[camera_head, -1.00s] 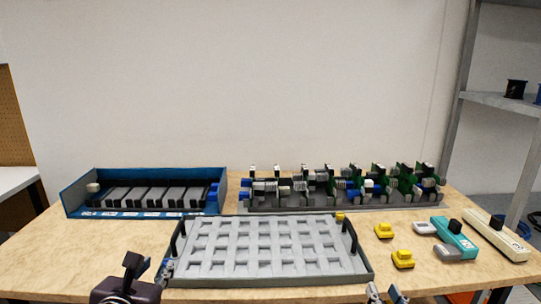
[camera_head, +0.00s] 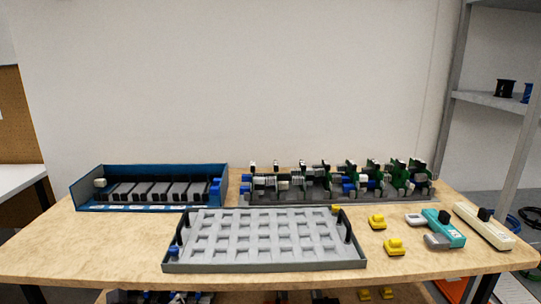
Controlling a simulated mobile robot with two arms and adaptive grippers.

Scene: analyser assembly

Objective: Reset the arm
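Neither of my grippers can be made out above the table in the head view now. Small dark and light parts show below the table's front edge at the bottom, and I cannot tell whether they belong to my arms. The wooden table (camera_head: 110,255) holds a grey tray (camera_head: 265,267) with empty square pockets and two black handles, at the front middle. A blue bin (camera_head: 90,178) with black and grey parts stands at the back left. A rack (camera_head: 300,203) with green boards, grey parts and blue pieces stands at the back right.
Two yellow parts (camera_head: 377,222) (camera_head: 394,247) lie right of the tray. A teal device (camera_head: 443,228) and a white power strip (camera_head: 482,226) lie at the right. A metal shelf (camera_head: 490,101) stands behind on the right. The table's left front is clear.

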